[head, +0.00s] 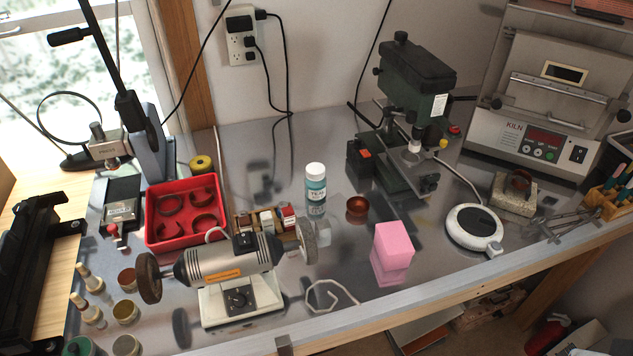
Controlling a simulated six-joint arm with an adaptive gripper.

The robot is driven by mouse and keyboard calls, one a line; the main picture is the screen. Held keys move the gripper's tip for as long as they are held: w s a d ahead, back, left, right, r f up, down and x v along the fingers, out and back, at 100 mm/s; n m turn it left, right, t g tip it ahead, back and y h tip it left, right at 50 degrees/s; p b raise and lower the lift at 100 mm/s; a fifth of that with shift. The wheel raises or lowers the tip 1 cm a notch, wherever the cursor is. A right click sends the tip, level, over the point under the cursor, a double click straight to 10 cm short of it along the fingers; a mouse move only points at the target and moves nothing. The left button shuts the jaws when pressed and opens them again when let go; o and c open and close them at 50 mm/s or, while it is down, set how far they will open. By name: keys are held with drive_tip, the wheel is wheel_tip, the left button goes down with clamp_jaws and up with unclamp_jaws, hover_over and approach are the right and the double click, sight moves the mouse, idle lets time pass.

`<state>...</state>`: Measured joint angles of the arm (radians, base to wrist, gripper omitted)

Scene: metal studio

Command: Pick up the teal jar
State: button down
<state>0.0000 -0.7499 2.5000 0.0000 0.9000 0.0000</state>
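The teal jar (316,194) stands upright on the grey metal bench (262,150), near the middle of the head view. It has a white cap and a label with dark lettering. My gripper is not in view.
A small copper-coloured bowl (357,207) sits just right of the jar. A bench grinder (233,270) stands front left, beside a red tray (183,238). Bare bench lies behind the jar.

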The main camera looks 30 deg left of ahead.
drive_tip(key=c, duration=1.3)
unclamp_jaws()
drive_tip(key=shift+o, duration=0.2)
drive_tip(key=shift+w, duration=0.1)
